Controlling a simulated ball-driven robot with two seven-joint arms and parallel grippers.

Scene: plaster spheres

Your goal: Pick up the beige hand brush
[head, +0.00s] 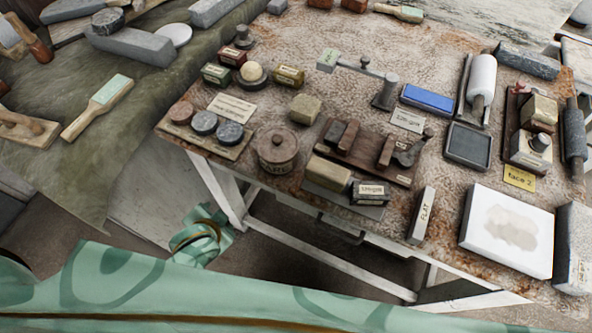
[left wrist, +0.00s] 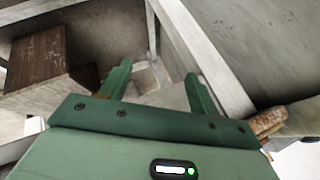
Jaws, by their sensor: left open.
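A hand brush (head: 97,107) with a pale beige wooden body and a light green panel lies on the cloth-covered table at the left in the head view. A similar brush (head: 399,12) lies at the far edge of the stained worktable. My left gripper (left wrist: 160,84) shows only in the left wrist view, open, with nothing between its two green fingers. It is low among white table legs, apart from any brush I can identify. A brown wooden piece (left wrist: 267,121) at the right there is cut off, so I cannot tell what it is. My right gripper is not in view.
The stained worktable (head: 330,85) is crowded with stones, blocks, discs and a white tray (head: 507,231). Grey stone blocks (head: 132,45) lie behind the brush on the cloth (head: 60,80). In the left wrist view, a white table leg (left wrist: 212,60) and a brown wooden box (left wrist: 40,65) flank the gripper.

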